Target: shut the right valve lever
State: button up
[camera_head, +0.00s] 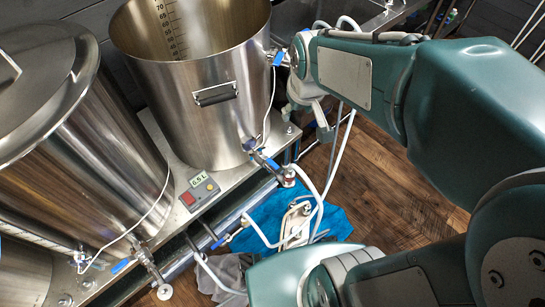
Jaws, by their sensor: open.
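The right steel pot (200,110) is open on top. Low on its front is a valve with a blue lever (268,161); the lever lies along the outlet, slanting down to the right. Another valve with a blue lever (122,266) is on the left, lidded pot (80,150). My arm comes in from the right, and its end with my gripper (318,118) hangs to the upper right of the right pot's lower valve, apart from that lever. My gripper is open; its fingers are mostly hidden by the wrist, and nothing shows held in it.
A higher blue-handled fitting (278,58) is close to my wrist. White hoses (325,180) hang below my arm, near a blue cloth (265,212). Wooden floor (385,185) is clear at right.

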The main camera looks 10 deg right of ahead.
jog(key=w+a+f+n+g, duration=0.2)
jog(key=w+f, duration=0.6)
jog(key=f, duration=0.4)
jog(key=n+g, duration=0.1)
jog(key=n, duration=0.1)
send_near(273, 163)
notch_tip(273, 163, down, 9)
jog(key=shift+w+a+r, duration=0.1)
grip_shut()
